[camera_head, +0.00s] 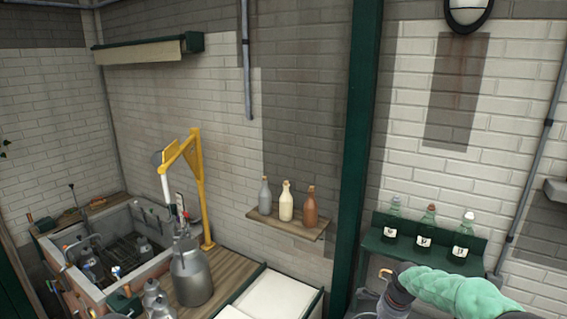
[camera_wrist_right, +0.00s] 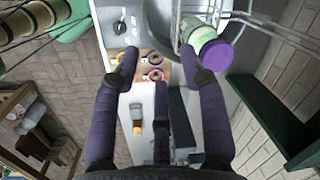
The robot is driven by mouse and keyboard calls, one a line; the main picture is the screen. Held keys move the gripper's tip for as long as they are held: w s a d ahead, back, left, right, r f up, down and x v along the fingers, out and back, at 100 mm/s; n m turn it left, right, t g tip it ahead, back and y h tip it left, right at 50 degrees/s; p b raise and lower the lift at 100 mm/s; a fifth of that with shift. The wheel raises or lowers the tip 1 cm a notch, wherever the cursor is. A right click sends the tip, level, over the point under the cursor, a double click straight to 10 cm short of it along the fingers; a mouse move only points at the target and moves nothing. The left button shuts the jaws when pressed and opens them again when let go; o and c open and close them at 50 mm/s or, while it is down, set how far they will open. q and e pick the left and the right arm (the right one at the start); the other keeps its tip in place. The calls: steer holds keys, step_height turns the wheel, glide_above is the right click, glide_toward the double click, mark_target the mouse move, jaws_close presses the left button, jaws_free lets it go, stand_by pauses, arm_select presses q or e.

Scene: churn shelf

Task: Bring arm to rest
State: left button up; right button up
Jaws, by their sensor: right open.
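My right arm (camera_head: 455,291), with a pale green sleeve, comes in at the lower right of the head view, below the green bottle shelf (camera_head: 385,249). Its dark gripper is at the arm's left end, partly cut off by the bottom edge. In the right wrist view my right gripper (camera_wrist_right: 166,62) has its dark purple fingers spread apart. Nothing is held between them.
Three labelled bottles stand on the green shelf, with a dark green post (camera_head: 352,150) to its left. A wooden shelf (camera_head: 290,224) holds three more bottles. In the wrist view, a purple-capped green container (camera_wrist_right: 213,54) is near a wire rack. A sink (camera_head: 155,262) is at left.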

steer(key=s+a+f+n+y, duration=0.1)
steer(key=s+a+f+n, duration=0.3)
steer(key=f, duration=0.5)
steer(key=s+a+f+n+y, duration=0.1)
steer(key=s+a+f+n, duration=0.2)
steer(key=s+a+f, duration=0.45)
steer(key=s+a+f+n+g, duration=0.1)
steer(key=s+a+f+n, duration=0.1)
steer(key=s+f, duration=0.35)
steer(key=s+a+f+n+y, duration=0.1)
steer(key=s+a+f+n, duration=0.15)
steer(key=s, duration=0.55)
steer(key=s+a+f+n+g, duration=0.1)
steer(key=s+a+f+n, duration=0.15)
steer(key=s, duration=0.45)
arm_select(q)
step_height(320, 180, down, 30)
steer(key=b, duration=2.9)
steer(key=shift+w+r, duration=0.2)
arm_select(e)
step_height(320, 180, down, 28)
steer(key=w+a+n, duration=0.1)
steer(key=shift+w+a+t, duration=0.2)
steer(key=shift+w+t, duration=0.05)
steer(key=shift+t, duration=0.15)
arm_select(q)
steer(key=shift+r, duration=0.1)
